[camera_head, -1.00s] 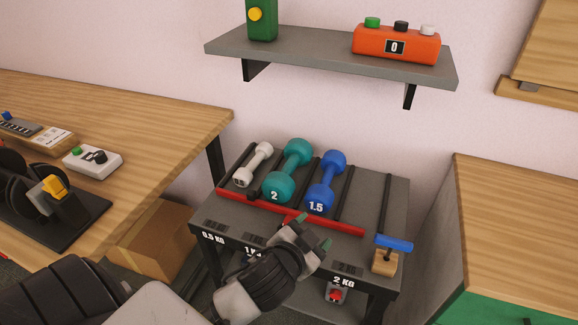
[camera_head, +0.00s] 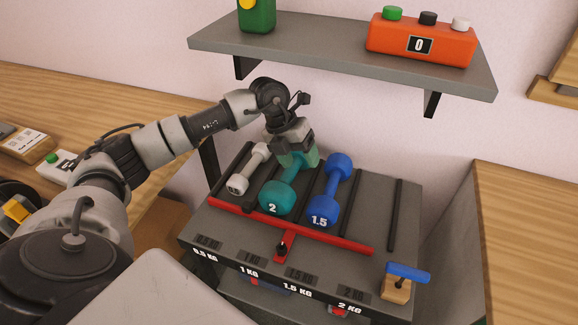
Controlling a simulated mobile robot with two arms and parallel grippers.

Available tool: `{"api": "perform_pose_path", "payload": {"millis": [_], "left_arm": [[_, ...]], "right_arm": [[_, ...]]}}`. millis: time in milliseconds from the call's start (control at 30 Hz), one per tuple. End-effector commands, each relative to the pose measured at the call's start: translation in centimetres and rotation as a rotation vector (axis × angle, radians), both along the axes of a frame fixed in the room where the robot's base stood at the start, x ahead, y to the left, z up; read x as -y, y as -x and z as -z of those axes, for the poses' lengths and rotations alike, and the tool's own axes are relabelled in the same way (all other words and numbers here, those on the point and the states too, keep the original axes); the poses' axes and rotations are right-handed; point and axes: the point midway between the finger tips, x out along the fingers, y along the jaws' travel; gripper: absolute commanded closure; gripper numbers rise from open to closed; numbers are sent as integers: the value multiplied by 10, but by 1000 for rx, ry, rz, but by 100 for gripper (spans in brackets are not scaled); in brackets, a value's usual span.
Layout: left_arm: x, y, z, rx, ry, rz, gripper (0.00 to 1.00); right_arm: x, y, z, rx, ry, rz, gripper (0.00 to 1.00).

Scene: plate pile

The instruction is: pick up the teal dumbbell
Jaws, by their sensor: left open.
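The teal dumbbell (camera_head: 277,197), marked 2, lies on the grey rack (camera_head: 399,277) between a white dumbbell (camera_head: 240,183) and a blue dumbbell (camera_head: 323,211) marked 1.5. My right gripper is not in view.
A red bar (camera_head: 340,240) runs along the front of the dumbbells. A grey shelf (camera_head: 330,60) with an orange counter box (camera_head: 421,50) hangs just above my left wrist. A wooden block with a blue handle (camera_head: 406,272) stands at the rack's front right.

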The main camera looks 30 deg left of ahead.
Motion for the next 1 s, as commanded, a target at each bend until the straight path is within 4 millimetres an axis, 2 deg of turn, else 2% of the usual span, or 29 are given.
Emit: {"api": "perform_pose_path", "payload": {"millis": [33, 100, 233, 500, 733, 1000], "left_arm": [[-20, 0, -4, -23, -71, -23, 36], [-40, 1, -8, -55, -144, -49, 36], [-56, 3, -3, -88, -209, -74, 36], [-49, 1, 36, -91, -213, -74, 36], [-43, -2, 53, -89, -210, -72, 36], [-33, -9, 89, -89, -209, -73, 36]], "right_arm": [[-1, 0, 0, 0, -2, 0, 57], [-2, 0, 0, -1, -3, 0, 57], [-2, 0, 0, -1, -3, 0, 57], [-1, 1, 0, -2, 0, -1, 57], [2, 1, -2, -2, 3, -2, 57], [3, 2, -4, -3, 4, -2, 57]]}}
